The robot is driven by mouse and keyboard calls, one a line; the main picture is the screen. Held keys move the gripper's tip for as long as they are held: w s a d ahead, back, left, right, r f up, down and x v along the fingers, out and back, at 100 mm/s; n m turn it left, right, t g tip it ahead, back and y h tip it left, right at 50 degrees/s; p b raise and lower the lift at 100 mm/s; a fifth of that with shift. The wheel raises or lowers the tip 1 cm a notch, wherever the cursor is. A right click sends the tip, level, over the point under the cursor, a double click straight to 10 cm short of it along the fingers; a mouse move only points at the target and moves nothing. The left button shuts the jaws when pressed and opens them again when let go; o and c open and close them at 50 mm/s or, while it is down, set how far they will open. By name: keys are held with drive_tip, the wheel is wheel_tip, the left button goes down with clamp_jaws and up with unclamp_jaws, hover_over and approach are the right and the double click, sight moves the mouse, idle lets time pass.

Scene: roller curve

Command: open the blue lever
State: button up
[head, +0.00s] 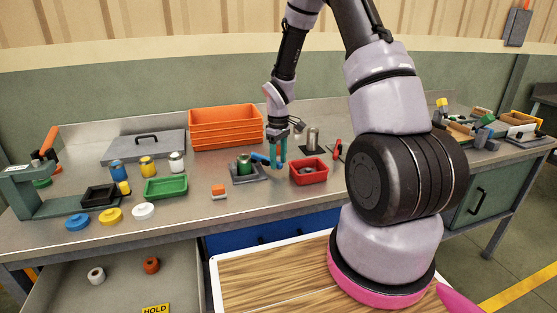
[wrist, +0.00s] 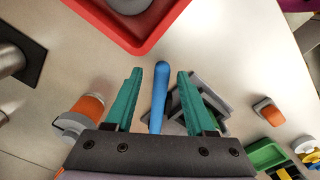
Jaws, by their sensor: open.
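The blue lever (head: 260,158) is on a small fixture with a green cylinder (head: 244,164) and a dark grey base (head: 247,177), in the middle of the workbench. In the wrist view the blue lever (wrist: 160,90) runs lengthwise between the two teal fingers of my gripper (wrist: 159,74). A gap shows on each side of it, so the fingers look apart from it. My gripper (head: 278,164) points down at the lever's right end in the head view. It is open. The far part of the fixture is partly hidden behind the right finger in the wrist view.
A red tray (head: 309,180) stands close to the right of my gripper. An orange crate stack (head: 225,130) is behind. Metal posts (head: 313,140) stand behind the red tray.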

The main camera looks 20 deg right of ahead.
wheel_tip(320, 180, up, 11)
drive_tip(key=shift+f, duration=0.2)
idle(0.7)
drive_tip(key=s+r+m+t, duration=0.25)
drive_tip(key=s+r, duration=0.25)
drive_tip(key=r, duration=0.4)
drive_tip(key=s+r+m+t, duration=0.1)
drive_tip(key=s+r+m, duration=0.2)
drive_tip(key=s+r, duration=0.35)
drive_tip(key=s+a+r+m+t+y, duration=0.1)
drive_tip(key=s+r+m+t+y, duration=0.1)
drive_tip(key=s+r+m, duration=0.4)
drive_tip(key=s+r+t, duration=0.1)
drive_tip(key=s+r, duration=0.3)
drive_tip(key=s, duration=0.3)
drive_tip(key=shift+s+r+t, duration=0.2)
drive_tip(key=shift+s+t, duration=0.15)
